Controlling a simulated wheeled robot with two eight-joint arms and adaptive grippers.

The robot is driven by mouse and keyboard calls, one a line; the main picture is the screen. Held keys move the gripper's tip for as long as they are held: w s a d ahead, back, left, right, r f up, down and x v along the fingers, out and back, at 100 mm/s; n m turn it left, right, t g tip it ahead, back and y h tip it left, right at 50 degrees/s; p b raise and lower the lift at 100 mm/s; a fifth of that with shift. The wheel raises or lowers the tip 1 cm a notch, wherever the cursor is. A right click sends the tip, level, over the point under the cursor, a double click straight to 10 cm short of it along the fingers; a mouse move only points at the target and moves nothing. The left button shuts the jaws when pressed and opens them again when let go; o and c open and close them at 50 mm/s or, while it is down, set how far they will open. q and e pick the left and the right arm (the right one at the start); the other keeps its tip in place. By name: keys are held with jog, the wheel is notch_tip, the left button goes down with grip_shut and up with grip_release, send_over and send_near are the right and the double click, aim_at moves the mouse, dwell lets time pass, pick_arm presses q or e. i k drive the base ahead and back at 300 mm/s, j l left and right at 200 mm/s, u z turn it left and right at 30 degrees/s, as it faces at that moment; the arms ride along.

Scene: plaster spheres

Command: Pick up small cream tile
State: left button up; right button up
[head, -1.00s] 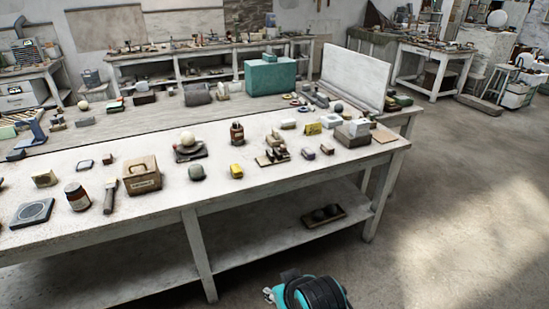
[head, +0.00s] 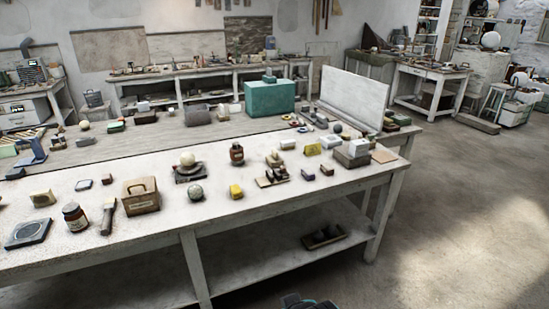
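A flat, pale tan-cream tile (head: 384,156) lies near the right end of the long white table, beside stacked blocks. I cannot tell for certain which of these is the small cream tile. Neither gripper shows. Only a dark and teal part, probably of my own arm, shows at the bottom edge, well apart from the table items.
A white upright panel (head: 352,98) stands behind.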

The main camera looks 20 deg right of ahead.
aim_at(274, 152)
jog(key=i+l, duration=0.5)
jog(key=i, duration=0.2)
jog(key=i+l, duration=0.55)
jog(key=i, duration=0.15)
